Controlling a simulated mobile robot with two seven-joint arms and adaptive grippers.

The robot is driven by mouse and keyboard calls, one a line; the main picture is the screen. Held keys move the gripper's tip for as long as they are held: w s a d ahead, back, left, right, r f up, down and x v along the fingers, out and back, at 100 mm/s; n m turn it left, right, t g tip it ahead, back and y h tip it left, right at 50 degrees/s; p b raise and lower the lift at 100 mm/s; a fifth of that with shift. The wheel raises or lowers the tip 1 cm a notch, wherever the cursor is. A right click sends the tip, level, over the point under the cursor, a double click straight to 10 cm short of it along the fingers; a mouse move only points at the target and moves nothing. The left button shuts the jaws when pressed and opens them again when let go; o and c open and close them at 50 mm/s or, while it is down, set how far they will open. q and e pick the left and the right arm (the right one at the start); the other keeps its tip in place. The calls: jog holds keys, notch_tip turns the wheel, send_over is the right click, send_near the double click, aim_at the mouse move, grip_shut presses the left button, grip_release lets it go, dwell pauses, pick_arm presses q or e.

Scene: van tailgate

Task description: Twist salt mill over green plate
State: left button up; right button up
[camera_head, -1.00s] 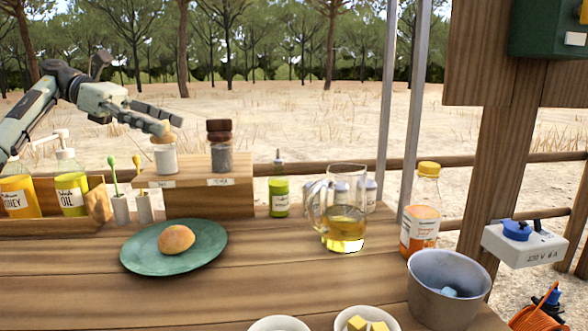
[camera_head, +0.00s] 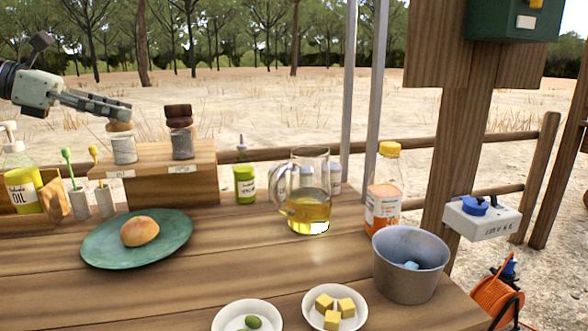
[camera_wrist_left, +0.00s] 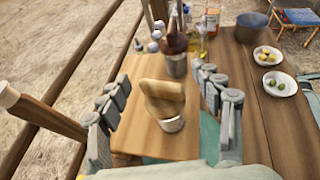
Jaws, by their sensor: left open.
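The salt mill (camera_head: 123,149), with a pale wooden top and a light grey body, stands upright at the left of a wooden stand (camera_head: 170,186). My left gripper (camera_head: 122,110) is at the height of its top, with the fingers pointing right. In the left wrist view the open fingers (camera_wrist_left: 165,100) lie on either side of the mill's wooden top (camera_wrist_left: 162,92); I cannot tell whether they touch it. The green plate (camera_head: 175,237) lies on the table in front of the stand and bears a round bun (camera_head: 140,231).
A dark-topped pepper mill (camera_head: 180,140) stands on the stand, right of the salt mill. A glass jug (camera_head: 308,205), a green bottle (camera_head: 244,183), an orange-labelled bottle (camera_head: 384,200) and a metal pot (camera_head: 405,270) stand further right. Two white bowls (camera_head: 345,322) (camera_head: 222,320) are at the front.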

jog(key=shift+s+a+f, duration=0.1)
jog(key=shift+s, duration=0.15)
pick_arm(q)
jog(key=shift+r+m+g+h, duration=0.1)
jog(key=shift+m+g+h, duration=0.2)
jog(key=shift+m, duration=0.1)
jog(key=shift+w+m+g+h, duration=0.1)
jog(key=shift+m+g+h, duration=0.2)
jog(key=shift+m+g, duration=0.4)
jog(key=shift+g, duration=0.3)
jog(key=shift+m+g, duration=0.8)
jog(key=shift+m, duration=0.1)
jog(key=shift+m+g+h, duration=0.3)
jog(key=shift+g, duration=0.1)
pick_arm(e)
jog(key=shift+d+f, duration=0.4)
jog(key=shift+f, duration=0.1)
jog(key=shift+s, duration=0.2)
